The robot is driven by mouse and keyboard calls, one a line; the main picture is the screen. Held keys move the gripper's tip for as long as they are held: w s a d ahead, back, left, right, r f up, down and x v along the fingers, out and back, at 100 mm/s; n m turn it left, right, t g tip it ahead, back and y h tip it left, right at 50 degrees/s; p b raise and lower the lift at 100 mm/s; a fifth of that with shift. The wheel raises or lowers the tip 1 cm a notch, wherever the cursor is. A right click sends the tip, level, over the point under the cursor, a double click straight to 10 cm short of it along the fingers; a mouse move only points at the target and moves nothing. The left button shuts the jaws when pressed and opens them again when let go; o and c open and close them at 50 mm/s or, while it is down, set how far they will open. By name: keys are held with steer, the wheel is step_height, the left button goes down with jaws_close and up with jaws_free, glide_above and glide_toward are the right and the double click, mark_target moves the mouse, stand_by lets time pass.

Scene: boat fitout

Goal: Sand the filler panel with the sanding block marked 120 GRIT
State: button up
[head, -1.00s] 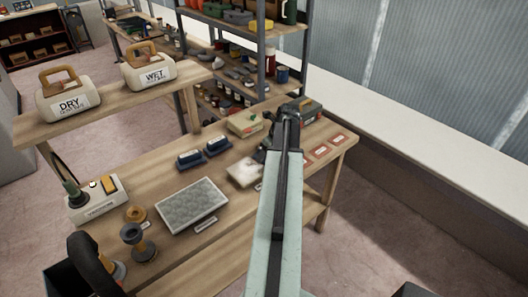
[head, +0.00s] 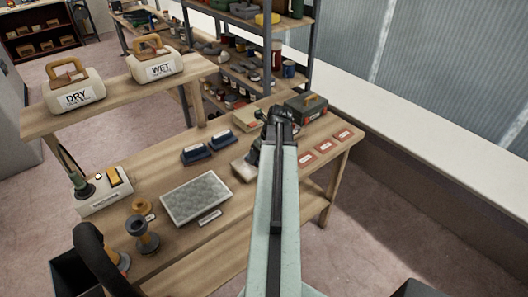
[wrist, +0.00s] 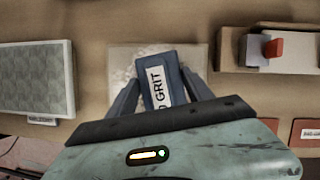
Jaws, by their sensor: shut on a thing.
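My gripper (wrist: 160,78) is shut on a blue sanding block (wrist: 162,72). Its white label reads "0 GRIT"; the start of the number is hidden. In the wrist view the block is over a pale, patchy panel (wrist: 122,62), which looks like the filler panel. I cannot tell whether they touch. In the head view my arm hides the held block and most of that panel (head: 243,171). Two other blue blocks (head: 195,154) (head: 222,139) stand on the bench, left of my arm.
A grey textured panel (head: 196,199) lies on the bench (head: 165,250) left of my arm. Red cards (head: 325,146) and a dark toolbox (head: 306,108) are to the right. A pale tray (wrist: 230,50) is right of the block. DRY (head: 75,97) and WET (head: 160,71) containers stand on a shelf.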

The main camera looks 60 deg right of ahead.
mark_target(243, 167)
steer(key=shift+w+a+f, duration=0.1)
steer(key=shift+w+a, duration=0.15)
steer(key=shift+a, duration=0.6)
steer(key=shift+w+a, duration=0.2)
steer(key=shift+a, duration=0.6)
steer(key=shift+w+a, duration=0.3)
steer(key=shift+a, duration=0.5)
steer(key=shift+w+a, duration=0.25)
steer(key=shift+a, duration=0.5)
steer(key=shift+d+r+p, duration=0.1)
steer(key=shift+r+p, duration=0.3)
steer(key=shift+r, duration=0.05)
step_height(243, 167, up, 5)
steer(key=p, duration=0.5)
steer(key=shift+r, duration=0.1)
step_height(243, 167, up, 3)
steer(key=p, duration=0.3)
